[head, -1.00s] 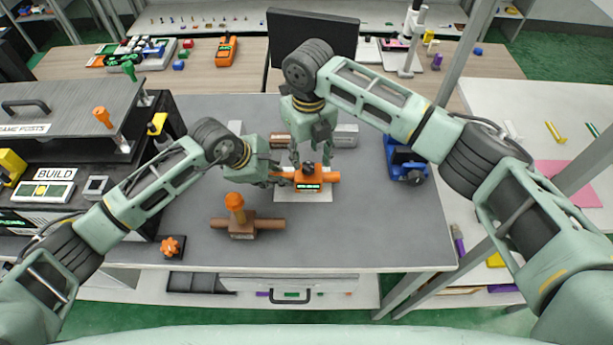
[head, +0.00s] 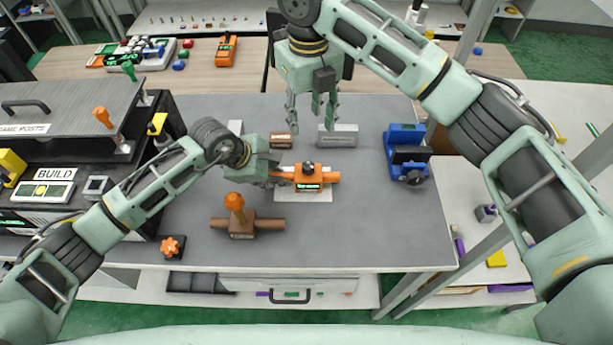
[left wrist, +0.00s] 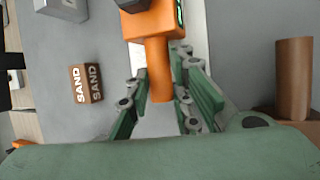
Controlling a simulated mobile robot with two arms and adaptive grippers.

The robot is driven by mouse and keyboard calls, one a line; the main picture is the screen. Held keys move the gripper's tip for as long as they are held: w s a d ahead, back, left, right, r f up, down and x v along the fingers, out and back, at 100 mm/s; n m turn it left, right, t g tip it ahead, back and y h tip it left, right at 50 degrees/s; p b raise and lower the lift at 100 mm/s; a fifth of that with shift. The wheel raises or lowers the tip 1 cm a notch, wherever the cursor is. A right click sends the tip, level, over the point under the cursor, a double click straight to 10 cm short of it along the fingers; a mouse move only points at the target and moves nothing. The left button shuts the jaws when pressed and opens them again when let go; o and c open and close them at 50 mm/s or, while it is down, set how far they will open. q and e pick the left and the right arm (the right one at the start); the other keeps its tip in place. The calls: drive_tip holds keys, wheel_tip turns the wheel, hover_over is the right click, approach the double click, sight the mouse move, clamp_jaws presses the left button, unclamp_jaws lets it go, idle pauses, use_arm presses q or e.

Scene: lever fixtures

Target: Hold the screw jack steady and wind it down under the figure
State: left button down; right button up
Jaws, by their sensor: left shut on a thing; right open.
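The orange screw jack (head: 309,182) sits on a white plate (head: 318,197) on the grey table, with a dark knob (head: 308,168) on top and a lit green display on its front, too small to read. My left gripper (head: 283,178) is shut on the jack's left orange bar. In the left wrist view the jack (left wrist: 152,24) shows at the top, its bar between my fingers (left wrist: 160,78). My right gripper (head: 312,110) is open and empty, above and behind the jack, clear of the knob.
A brown fixture with an orange knob (head: 240,228) stands in front left of the jack. A brown SAND block (head: 281,141) and a grey block (head: 338,136) lie behind it. A blue vise-like device (head: 405,155) stands right. The front right of the table is clear.

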use_arm(q)
drive_tip(key=shift+s+f, duration=0.1)
drive_tip(key=shift+f, duration=0.05)
drive_tip(key=c, duration=1.5)
unclamp_jaws()
drive_tip(key=v, duration=1.2)
